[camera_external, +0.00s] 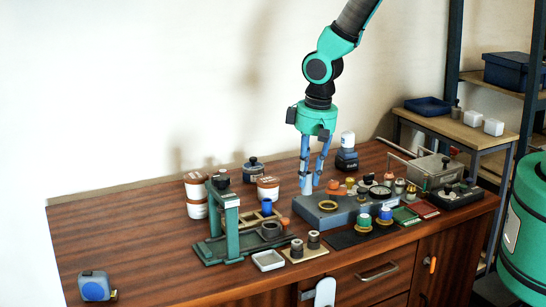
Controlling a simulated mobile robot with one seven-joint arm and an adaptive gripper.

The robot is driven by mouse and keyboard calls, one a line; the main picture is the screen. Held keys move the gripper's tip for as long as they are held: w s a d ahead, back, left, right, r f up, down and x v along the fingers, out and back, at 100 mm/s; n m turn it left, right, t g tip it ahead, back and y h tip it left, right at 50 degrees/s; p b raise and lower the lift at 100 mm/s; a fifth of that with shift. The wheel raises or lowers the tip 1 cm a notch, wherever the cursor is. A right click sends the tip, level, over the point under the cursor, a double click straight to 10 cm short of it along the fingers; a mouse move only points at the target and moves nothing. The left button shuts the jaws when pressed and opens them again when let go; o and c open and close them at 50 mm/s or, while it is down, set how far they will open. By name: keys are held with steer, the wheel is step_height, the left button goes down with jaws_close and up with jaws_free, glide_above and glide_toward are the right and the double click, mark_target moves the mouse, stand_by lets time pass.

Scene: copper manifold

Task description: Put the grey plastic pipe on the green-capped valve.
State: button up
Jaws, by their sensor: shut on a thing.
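My gripper (312,180) points down over the left end of a grey-blue block (335,213) on the wooden bench. Its fingers are shut on a small pale piece, mostly hidden between them. It may be the grey plastic pipe, but it is too small to tell.
A green press-like stand (223,220) is left of my gripper. Two short grey cylinders (305,244) stand on a beige plate near a white tray (268,260). Several small fittings crowd the block's right side. The bench's left part is mostly clear, with a blue tape measure (95,286).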

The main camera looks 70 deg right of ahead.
steer(key=s+a, duration=0.2)
steer(key=s, duration=2.8)
steer(key=shift+s, duration=0.4)
steer(key=shift+w+f, duration=0.1)
steer(key=shift+f, duration=0.05)
steer(key=b, duration=0.2)
glide_above(363, 216)
steer(key=shift+s+f, duration=0.3)
steer(key=shift+f, duration=0.4)
steer(key=shift+d+f+b, duration=0.1)
steer(key=shift+f+b, duration=0.2)
steer(key=shift+f, duration=1.45)
steer(key=shift+f, duration=0.15)
